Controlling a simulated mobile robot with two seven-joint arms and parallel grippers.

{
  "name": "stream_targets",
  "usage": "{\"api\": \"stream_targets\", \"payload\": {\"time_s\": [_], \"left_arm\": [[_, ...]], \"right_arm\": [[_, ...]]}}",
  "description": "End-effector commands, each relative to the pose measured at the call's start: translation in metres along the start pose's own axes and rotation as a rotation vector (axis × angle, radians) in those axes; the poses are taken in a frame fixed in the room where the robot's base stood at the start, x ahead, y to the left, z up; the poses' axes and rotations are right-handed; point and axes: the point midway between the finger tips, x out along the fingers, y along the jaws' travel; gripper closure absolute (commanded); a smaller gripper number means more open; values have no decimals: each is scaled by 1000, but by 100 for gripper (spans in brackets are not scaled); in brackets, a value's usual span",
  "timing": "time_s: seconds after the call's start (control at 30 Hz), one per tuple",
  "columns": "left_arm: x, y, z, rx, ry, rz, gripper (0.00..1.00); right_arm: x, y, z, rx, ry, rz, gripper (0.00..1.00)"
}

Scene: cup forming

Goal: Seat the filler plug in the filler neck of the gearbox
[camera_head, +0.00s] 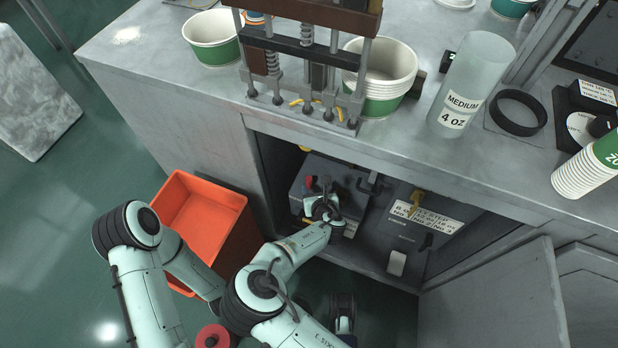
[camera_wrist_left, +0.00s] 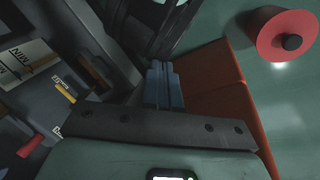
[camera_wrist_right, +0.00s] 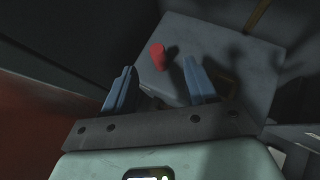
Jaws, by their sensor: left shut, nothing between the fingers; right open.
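A red plug-like piece (camera_wrist_right: 157,57) shows on the top face of a grey box (camera_wrist_right: 210,45), which looks like the gearbox, in the right wrist view. In the head view the red piece (camera_head: 310,182) and the box (camera_head: 342,172) are inside the open cabinet. I cannot tell whether the red piece is seated in a neck. My right gripper (camera_wrist_right: 160,72) is open and empty; its fingers lie on either side of the red piece in the picture, apart from it. My left gripper (camera_wrist_left: 161,68) is shut and empty, over the orange crate's side in its wrist view; the head view hides it.
An orange crate (camera_head: 238,203) stands on the floor left of the cabinet opening. A red cylinder (camera_wrist_left: 285,42) is on the floor. A labelled dark panel (camera_head: 400,238) with yellow and black levers is right of the box. The open cabinet door (camera_head: 500,290) bounds the right.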

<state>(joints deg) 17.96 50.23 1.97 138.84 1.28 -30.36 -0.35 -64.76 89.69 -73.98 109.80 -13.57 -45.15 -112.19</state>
Motion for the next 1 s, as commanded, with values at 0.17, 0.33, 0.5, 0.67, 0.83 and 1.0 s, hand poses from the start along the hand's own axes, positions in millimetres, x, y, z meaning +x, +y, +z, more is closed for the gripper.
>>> {"api": "stream_targets", "payload": {"time_s": [0.17, 0.33, 0.5, 0.67, 0.83, 1.0], "left_arm": [[14, -5, -17, -4, 48, -3, 100], [20, -7, -28, -6, 78, -5, 100], [25, -9, -35, -8, 98, -6, 100], [37, -14, -53, -12, 149, -10, 100], [44, -22, -44, -21, 120, -24, 100], [44, -23, -44, -22, 117, -26, 100]], "right_arm": [[39, 0, -3, 1, 1, 1, 43], [57, 0, -2, 1, 2, -1, 43], [69, 2, -2, 0, 1, 1, 43], [95, 6, -4, 1, 0, 1, 43], [110, 5, -3, 1, 1, 0, 43], [111, 5, -2, 1, 1, -1, 43]]}}
